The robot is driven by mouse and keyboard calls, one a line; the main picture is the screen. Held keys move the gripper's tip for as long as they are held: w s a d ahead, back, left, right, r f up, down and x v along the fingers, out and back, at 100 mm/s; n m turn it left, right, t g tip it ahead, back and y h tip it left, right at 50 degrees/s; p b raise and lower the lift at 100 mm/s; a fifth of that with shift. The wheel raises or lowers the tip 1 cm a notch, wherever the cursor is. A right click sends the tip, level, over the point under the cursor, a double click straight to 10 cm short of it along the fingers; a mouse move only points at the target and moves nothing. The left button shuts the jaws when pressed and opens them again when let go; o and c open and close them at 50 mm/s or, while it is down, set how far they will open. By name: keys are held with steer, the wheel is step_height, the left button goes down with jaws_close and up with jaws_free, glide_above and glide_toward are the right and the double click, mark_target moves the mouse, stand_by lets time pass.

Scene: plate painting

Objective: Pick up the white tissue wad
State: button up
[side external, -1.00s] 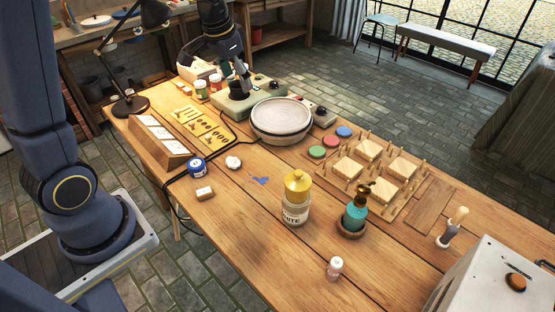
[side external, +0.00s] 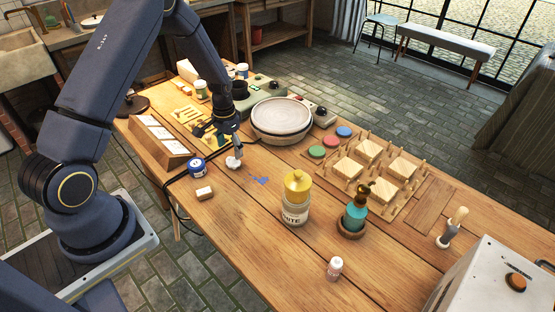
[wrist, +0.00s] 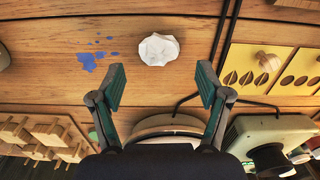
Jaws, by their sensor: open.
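The white tissue wad (side external: 233,162) lies on the wooden table, and it also shows as a crumpled white lump in the wrist view (wrist: 158,49). My gripper (side external: 222,138) is just above and behind the wad in the side view and hides part of it. In the wrist view my gripper (wrist: 160,82) is open and empty, its two fingers spread wide. The wad shows beyond the fingertips, about centred between them, not between the pads. I cannot tell the exact height of the fingertips.
A blue paint smear (side external: 262,181) is beside the wad. A black cable runs nearby. The pottery wheel (side external: 280,117) and yellow stencils (side external: 186,113) are behind; a yellow-capped bottle (side external: 296,190) stands to the right.

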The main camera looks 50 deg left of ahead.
mark_target(232, 159)
step_height(232, 159, down, 6)
steer(key=shift+w+r, duration=0.15)
steer(key=c, duration=0.8)
